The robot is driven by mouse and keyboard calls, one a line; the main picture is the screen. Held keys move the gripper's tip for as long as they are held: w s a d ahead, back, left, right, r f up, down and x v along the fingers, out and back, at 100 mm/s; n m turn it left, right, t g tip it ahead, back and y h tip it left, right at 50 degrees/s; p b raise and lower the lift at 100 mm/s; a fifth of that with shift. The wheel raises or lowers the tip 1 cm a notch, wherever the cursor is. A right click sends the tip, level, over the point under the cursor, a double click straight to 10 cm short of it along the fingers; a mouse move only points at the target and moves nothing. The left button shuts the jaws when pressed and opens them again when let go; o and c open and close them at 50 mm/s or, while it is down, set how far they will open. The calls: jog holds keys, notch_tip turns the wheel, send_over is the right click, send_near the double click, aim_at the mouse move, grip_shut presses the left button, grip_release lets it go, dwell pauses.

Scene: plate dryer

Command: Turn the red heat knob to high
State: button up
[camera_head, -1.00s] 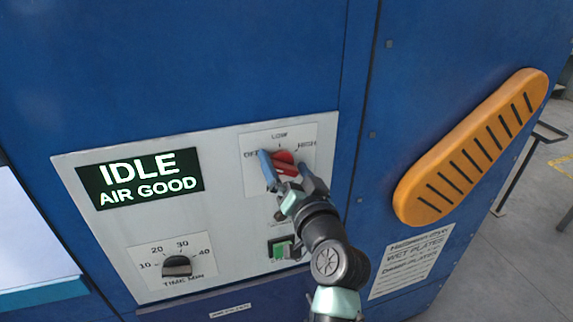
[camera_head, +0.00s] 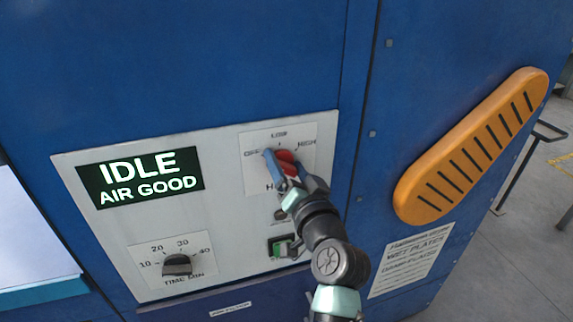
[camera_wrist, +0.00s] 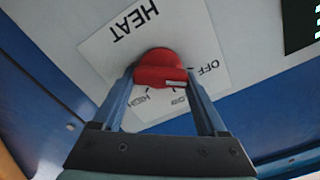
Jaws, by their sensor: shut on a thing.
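The red heat knob (camera_head: 288,156) sits on a white label plate on the grey control panel. OFF is printed at its left, LOW above and HIGH at its right. It also shows in the wrist view (camera_wrist: 158,72), where the lettering is upside down. My gripper (camera_wrist: 160,82) has one blue finger on each side of the knob's grip bar and is shut on it. A white mark on the bar lies toward the OFF and LOW side; the exact setting is hard to tell. In the head view my gripper (camera_head: 289,166) partly hides the knob and the HEAT lettering.
A black timer knob (camera_head: 177,265) is at the panel's lower left. A green button (camera_head: 281,248) sits just below my gripper. The display (camera_head: 140,178) reads IDLE, AIR GOOD. An orange slotted handle (camera_head: 470,147) sticks out on the right.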

jog(key=m+p, duration=0.1)
jog(key=m, duration=0.5)
jog(key=shift+d+f, duration=0.1)
jog(key=m+p, duration=0.2)
jog(key=m, duration=0.3)
jog(key=shift+f, duration=0.15)
jog(key=m+p, duration=0.3)
jog(key=m, duration=0.3)
jog(key=shift+f, duration=0.15)
jog(key=m+p, duration=0.1)
jog(key=m, duration=0.1)
jog(key=m+p, duration=0.1)
jog(key=m, duration=0.1)
jog(key=m+p, duration=0.1)
jog(key=m, duration=0.1)
jog(key=shift+f, duration=0.25)
jog(key=o, duration=1.3)
jog(key=shift+s, duration=0.15)
